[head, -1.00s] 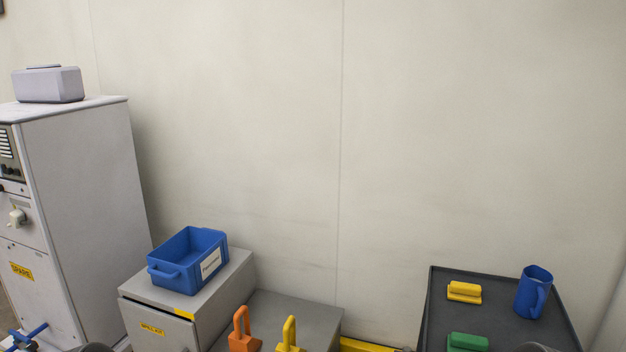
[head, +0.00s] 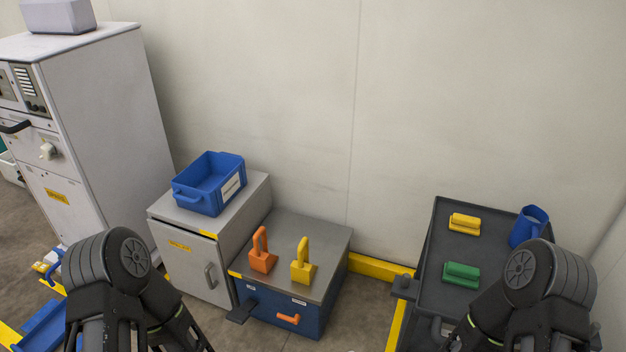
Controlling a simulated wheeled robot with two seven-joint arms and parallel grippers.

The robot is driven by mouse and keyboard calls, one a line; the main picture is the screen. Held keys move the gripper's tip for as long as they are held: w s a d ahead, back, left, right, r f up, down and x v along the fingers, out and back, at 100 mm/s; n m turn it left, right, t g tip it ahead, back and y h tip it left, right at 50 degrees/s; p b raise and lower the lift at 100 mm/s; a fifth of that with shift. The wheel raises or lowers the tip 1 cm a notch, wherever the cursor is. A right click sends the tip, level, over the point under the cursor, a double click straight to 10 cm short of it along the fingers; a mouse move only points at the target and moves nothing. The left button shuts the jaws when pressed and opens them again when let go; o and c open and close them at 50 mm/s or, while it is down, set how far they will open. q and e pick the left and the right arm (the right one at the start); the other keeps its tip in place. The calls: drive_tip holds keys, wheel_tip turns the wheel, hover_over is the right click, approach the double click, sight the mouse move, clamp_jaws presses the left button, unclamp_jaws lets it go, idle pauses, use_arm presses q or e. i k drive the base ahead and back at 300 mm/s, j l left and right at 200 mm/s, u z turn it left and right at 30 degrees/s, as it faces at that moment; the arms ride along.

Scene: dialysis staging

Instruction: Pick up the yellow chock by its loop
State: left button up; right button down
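The yellow chock (head: 302,271) stands on the grey top of a low blue cabinet (head: 318,234). It has a wedge-like base and a tall upright loop at its back left. An orange chock (head: 262,260) of like shape stands just left of it, a small gap apart. Nothing touches the yellow chock's loop. Parts of my two arms show at the bottom left and bottom right. I cannot make out either gripper's fingers in the head view.
A blue bin (head: 209,184) sits on a taller grey cabinet (head: 187,258) at left. The wall is close behind.

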sight(303, 272)
drive_tip(key=i+j+z, duration=0.1)
drive_tip(key=z, duration=0.35)
drive_tip(key=j+z, duration=0.1)
drive_tip(key=z, duration=0.35)
drive_tip(key=i+j+z, duration=0.15)
drive_tip(key=z, duration=0.3)
drive_tip(key=i+j+z, duration=0.15)
drive_tip(key=j+z, duration=0.15)
drive_tip(key=j, duration=0.75)
drive_tip(key=i+j+z, duration=0.1)
drive_tip(key=j+z, duration=0.25)
drive_tip(key=j, duration=0.7)
